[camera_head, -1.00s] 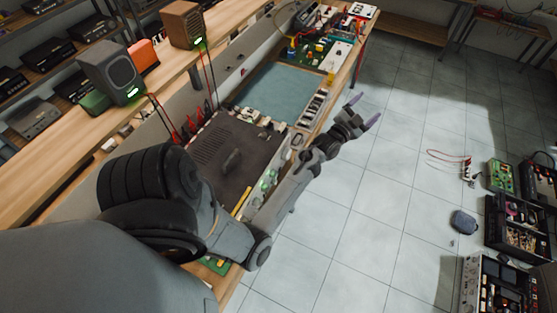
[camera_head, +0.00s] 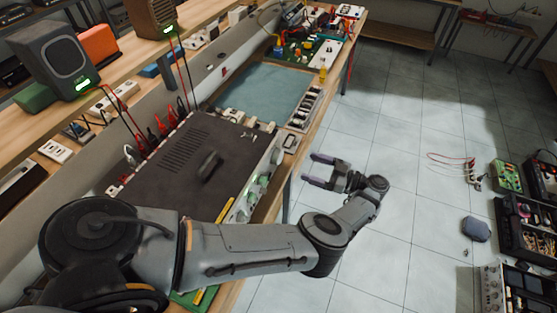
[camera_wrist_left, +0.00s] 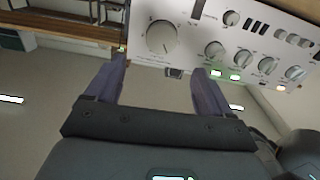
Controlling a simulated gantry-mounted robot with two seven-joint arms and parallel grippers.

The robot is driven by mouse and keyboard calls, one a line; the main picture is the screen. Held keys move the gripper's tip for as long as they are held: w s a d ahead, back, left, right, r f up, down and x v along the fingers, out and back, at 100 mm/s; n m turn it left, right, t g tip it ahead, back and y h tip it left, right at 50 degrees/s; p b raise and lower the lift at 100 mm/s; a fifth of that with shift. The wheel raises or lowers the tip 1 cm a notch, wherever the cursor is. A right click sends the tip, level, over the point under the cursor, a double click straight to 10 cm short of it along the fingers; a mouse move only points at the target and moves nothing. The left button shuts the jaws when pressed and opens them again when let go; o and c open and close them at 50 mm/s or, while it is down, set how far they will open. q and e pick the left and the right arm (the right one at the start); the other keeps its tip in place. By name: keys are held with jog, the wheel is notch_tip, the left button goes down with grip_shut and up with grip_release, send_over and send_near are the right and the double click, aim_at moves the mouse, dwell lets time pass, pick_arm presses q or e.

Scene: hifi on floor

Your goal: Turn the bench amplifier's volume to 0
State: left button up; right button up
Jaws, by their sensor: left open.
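The bench amplifier (camera_head: 190,155) is a wide dark box with a pale front panel facing right, over the bench edge. In the left wrist view, its panel (camera_wrist_left: 190,45) fills the upper right, with a large round knob (camera_wrist_left: 161,36), likely the volume knob, carrying a dark pointer mark, and several smaller knobs to its right. My left gripper (camera_head: 311,169) is open and empty, in front of the panel and apart from it. In the left wrist view, its two purple fingers (camera_wrist_left: 160,66) point toward the panel, below and to either side of the large knob. The right gripper is out of view.
Two speakers (camera_head: 55,62) (camera_head: 156,14) stand on the shelf behind, wired to the amplifier's rear. A blue mat (camera_head: 263,88) and a parts tray (camera_head: 305,108) lie beyond it. The tiled floor (camera_head: 385,130) right of the bench is open; equipment stands at far right.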

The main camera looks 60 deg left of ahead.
aim_at(281, 157)
pick_arm(q)
jog(key=p+x, duration=0.3)
jog(key=x, duration=0.6)
jog(key=shift+s, duration=0.1)
jog(key=shift+s+a, duration=0.45)
jog(key=shift+a, duration=0.05)
jog(key=c, duration=1.1)
jog(key=shift+o, duration=0.2)
